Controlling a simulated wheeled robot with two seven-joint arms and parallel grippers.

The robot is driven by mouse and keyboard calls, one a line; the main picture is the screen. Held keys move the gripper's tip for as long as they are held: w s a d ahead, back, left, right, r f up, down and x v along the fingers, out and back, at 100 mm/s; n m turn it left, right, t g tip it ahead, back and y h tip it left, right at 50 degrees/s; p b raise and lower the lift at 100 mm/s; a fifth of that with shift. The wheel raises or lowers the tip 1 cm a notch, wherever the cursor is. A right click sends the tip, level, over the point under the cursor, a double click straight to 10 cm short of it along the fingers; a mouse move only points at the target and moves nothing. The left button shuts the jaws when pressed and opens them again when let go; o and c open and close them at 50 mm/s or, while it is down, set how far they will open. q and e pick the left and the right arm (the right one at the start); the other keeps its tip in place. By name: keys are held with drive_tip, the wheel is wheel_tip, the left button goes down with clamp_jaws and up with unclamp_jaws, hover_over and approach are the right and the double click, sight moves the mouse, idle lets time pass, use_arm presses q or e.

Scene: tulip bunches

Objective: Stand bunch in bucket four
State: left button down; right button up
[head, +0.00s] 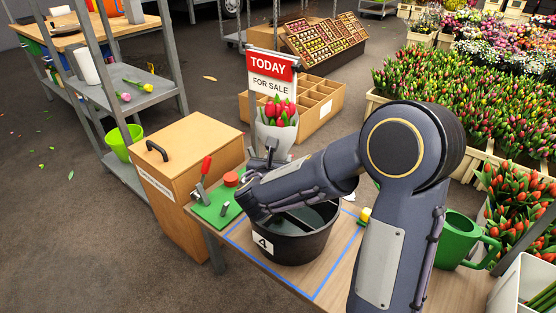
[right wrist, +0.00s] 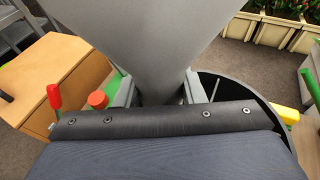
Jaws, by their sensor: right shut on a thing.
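The tulip bunch (head: 277,132), red heads in a pale grey cone wrap, stands upright in my right gripper (head: 268,157). In the right wrist view the wrap (right wrist: 145,40) narrows downward between the two fingers of that gripper (right wrist: 160,92), which is shut on it. Bucket four (head: 300,249) is black, with a white "4" label, on the wooden bench. My right forearm crosses over it, and the bunch shows beyond its far side in the head view. In the right wrist view the bucket's dark rim (right wrist: 262,105) is right of the wrap. The stem ends are hidden. My left gripper is not in view.
Blue tape (head: 318,290) marks the bench around the bucket. A green board with a red-handled clamp (head: 203,175) is left of it, and a green watering can (head: 458,238) is right. A "TODAY FOR SALE" sign (head: 272,80) stands behind the bunch.

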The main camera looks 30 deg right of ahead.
drive_tip(key=shift+f, duration=0.3)
drive_tip(key=o, duration=1.9)
drive_tip(key=shift+s+a+r, duration=0.1)
drive_tip(key=p+v, duration=0.1)
drive_tip(key=v, duration=0.6)
drive_tip(key=shift+s+a, duration=0.15)
drive_tip(key=shift+s, duration=0.05)
